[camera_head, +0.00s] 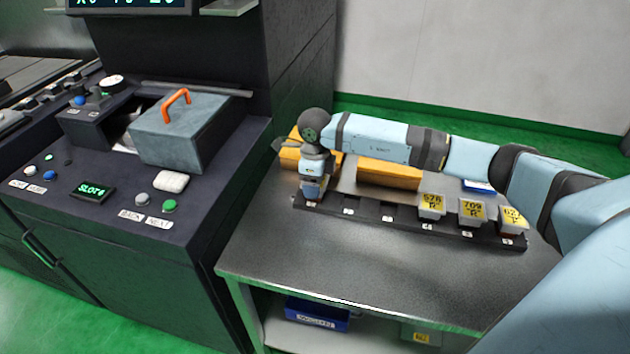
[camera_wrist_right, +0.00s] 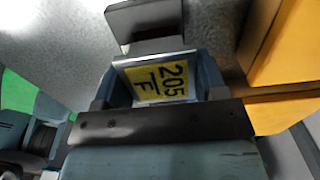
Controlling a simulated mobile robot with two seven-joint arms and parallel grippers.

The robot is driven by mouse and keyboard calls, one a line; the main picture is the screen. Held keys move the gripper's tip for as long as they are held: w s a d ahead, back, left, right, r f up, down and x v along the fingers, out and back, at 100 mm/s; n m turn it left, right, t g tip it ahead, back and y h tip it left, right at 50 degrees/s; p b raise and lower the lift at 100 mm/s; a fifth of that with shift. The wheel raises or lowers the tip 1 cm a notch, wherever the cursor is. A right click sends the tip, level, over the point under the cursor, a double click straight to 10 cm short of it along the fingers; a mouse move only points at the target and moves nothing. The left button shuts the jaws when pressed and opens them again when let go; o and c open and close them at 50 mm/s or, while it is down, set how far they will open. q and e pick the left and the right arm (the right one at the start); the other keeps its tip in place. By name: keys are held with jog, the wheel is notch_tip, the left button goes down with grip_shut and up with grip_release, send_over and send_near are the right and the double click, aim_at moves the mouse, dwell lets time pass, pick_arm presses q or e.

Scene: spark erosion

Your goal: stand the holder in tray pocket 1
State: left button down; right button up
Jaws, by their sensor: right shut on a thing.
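The holder (camera_wrist_right: 160,82) shows in the right wrist view with a yellow label reading 205 F, between the two blue-grey fingers of my right gripper (camera_wrist_right: 158,92). In the head view my right gripper (camera_head: 313,178) points down over the left end of the dark tray (camera_head: 375,228), at pocket 1. It is shut on the holder, which is mostly hidden there by the gripper. I cannot tell whether the holder's foot rests fully in the pocket. Pockets 2 and 3 look empty. My left gripper is not in view.
Several holders with yellow labels, such as this one (camera_head: 431,205), stand in the tray's right pockets. Orange blocks (camera_head: 388,174) lie behind the tray. The machine (camera_head: 160,200) with a grey lidded box (camera_head: 180,130) stands left. The table's front (camera_head: 370,275) is clear.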

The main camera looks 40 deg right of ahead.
jog(key=o, duration=1.3)
jog(key=shift+r, duration=0.2)
notch_tip(320, 180, up, 12)
jog(key=shift+f, duration=0.1)
